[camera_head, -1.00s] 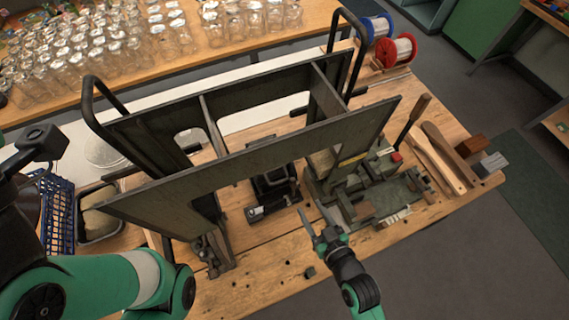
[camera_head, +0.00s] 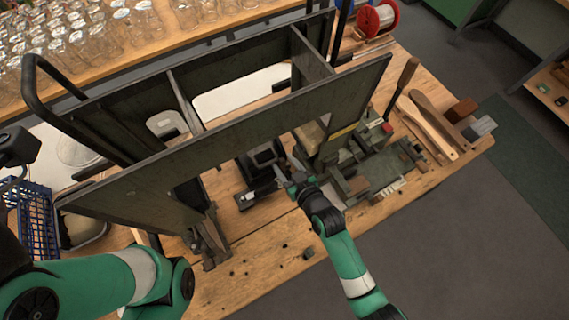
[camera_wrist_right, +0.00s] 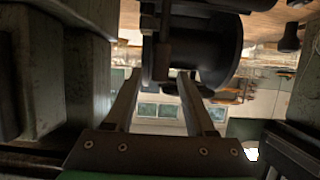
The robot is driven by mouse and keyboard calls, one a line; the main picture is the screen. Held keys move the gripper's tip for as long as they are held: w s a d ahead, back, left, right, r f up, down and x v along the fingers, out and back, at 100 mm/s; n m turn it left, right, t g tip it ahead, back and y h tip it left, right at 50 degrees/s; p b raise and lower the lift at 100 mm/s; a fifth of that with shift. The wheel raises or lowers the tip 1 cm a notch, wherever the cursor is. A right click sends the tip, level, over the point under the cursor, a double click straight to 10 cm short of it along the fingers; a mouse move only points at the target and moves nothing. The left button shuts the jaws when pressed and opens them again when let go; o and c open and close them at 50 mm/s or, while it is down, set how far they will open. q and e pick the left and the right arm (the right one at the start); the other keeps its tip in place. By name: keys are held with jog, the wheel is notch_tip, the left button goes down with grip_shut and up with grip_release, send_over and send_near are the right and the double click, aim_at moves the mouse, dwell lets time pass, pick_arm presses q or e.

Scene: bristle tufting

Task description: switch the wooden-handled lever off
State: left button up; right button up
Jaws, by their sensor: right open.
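The lever with the wooden handle (camera_head: 408,72) stands on the right part of the green machine (camera_head: 375,170), beside a small red block. Its dark rod slants up to the right to the brown grip. My right gripper (camera_head: 287,174) is open, left of the lever and well apart from it, near the machine's middle under the frame. In the right wrist view the two fingers of my right gripper (camera_wrist_right: 158,95) stand apart, with a dark round spool-like part just beyond them. I cannot make out the lever there. My left gripper is out of sight.
A tall dark metal frame (camera_head: 230,125) spans the bench (camera_head: 285,225) above my right gripper. Wooden brush-shaped pieces (camera_head: 425,125) lie right of the lever. A red spool (camera_head: 378,18) sits behind it. Glass jars fill the back table. The front bench edge is mostly clear.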

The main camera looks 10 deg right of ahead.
grip_shut()
dwell(1.4)
